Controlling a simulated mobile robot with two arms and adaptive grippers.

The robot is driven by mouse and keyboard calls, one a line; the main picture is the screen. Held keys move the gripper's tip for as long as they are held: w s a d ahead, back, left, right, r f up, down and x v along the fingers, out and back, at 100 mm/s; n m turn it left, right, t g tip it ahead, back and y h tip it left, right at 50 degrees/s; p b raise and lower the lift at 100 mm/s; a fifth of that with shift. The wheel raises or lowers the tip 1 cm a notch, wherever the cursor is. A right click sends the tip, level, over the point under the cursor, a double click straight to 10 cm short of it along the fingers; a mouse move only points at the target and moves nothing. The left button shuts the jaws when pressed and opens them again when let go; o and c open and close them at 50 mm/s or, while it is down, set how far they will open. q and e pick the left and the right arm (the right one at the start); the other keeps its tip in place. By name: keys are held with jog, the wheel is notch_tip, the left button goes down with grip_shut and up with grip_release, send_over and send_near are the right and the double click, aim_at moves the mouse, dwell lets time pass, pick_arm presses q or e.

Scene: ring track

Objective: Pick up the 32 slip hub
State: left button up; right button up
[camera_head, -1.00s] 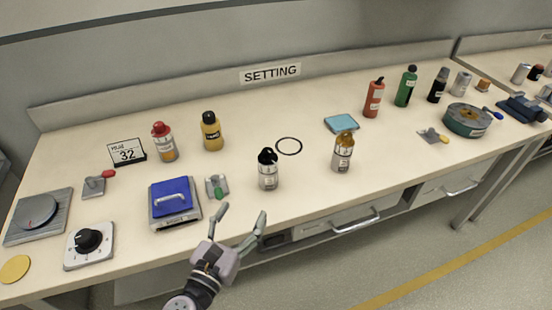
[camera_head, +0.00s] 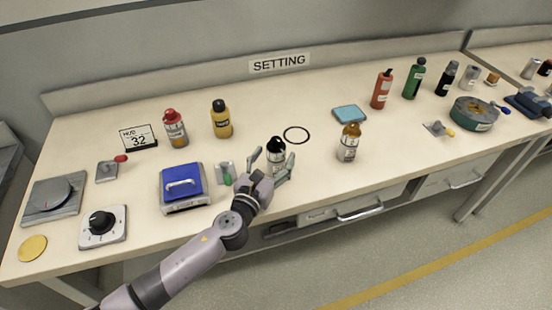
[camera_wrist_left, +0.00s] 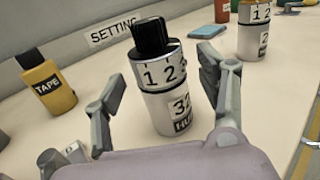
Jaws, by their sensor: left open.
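The 32 slip hub (camera_head: 276,159) is a pale cylinder with a black knob on top, standing upright near the front of the bench. In the left wrist view the hub (camera_wrist_left: 174,112) shows "1 2" on its upper ring and "32" on a lower label. My left gripper (camera_head: 272,162) is open, with one finger on each side of the hub. In the left wrist view gaps show between the fingers and the hub, so it is not gripped. The gripper partly hides the hub's lower part in the head view. My right gripper is not in view.
A card reading 32 (camera_head: 138,138) stands at the left. A blue-lidded box (camera_head: 183,187) and a green-handled clamp (camera_head: 226,172) are left of the hub. A black ring (camera_head: 297,135) lies behind it. An amber-topped cylinder (camera_head: 348,143) stands to the right, with clear bench between.

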pick_arm(q)
jog(key=shift+x, duration=1)
jog(key=c, duration=1.4)
